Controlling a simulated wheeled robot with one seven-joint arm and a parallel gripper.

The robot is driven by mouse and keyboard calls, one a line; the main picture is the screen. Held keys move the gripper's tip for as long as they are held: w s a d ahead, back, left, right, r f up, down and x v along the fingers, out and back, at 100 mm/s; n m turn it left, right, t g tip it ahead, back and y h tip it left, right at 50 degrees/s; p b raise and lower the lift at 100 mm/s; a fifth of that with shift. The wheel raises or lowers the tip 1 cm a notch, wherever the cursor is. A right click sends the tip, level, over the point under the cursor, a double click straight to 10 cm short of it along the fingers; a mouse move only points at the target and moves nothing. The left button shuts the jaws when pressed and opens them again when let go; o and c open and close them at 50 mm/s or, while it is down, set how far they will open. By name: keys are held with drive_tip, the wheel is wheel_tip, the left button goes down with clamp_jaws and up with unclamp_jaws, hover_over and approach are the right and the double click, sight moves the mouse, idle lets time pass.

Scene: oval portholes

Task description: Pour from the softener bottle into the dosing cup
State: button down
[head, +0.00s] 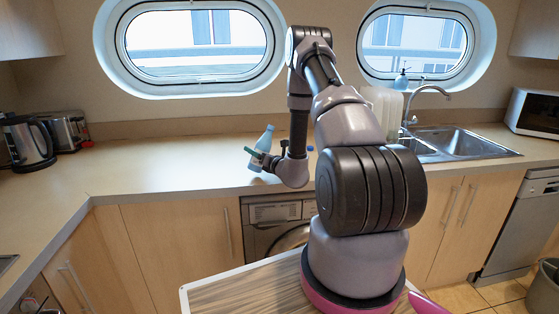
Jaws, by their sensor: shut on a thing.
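The softener bottle (265,140) is pale blue and leans slightly, its narrow top up and to the right. My gripper (257,155) is shut on the bottle around its middle, over the front part of the counter. From this view I cannot tell whether the bottle's base touches the counter. I cannot make out the dosing cup with certainty. A small blue thing (310,148) shows just right of my wrist, partly hidden by my arm, and is too small to identify.
The counter (170,165) left of the bottle is clear. A kettle (30,143) and a toaster (68,130) stand at the far left. A sink (465,140) with a tap (425,92) lies right of my arm. A washing machine (275,232) sits below the counter.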

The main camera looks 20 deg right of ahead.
drive_tip(key=shift+d+f+m, duration=0.1)
drive_tip(key=shift+d+m, duration=0.05)
drive_tip(key=shift+m, duration=0.85)
drive_tip(key=a+m, duration=0.1)
drive_tip(key=m, duration=0.3)
drive_tip(key=shift+s+a+f, duration=0.15)
drive_tip(key=shift+a+f, duration=0.25)
drive_tip(key=shift+s+a+f+m+h, duration=0.15)
drive_tip(key=shift+a+m, duration=0.1)
drive_tip(key=shift+m, duration=0.45)
drive_tip(key=shift+w+a+f+m+h, duration=0.1)
drive_tip(key=shift+a+f+m+h, duration=0.1)
drive_tip(key=shift+m, duration=0.5)
drive_tip(key=shift+t, duration=0.3)
drive_tip(key=shift+r+m, duration=0.35)
drive_tip(key=shift+m, duration=0.25)
drive_tip(key=shift+a+r+m, duration=0.1)
drive_tip(key=shift+r+m, duration=0.5)
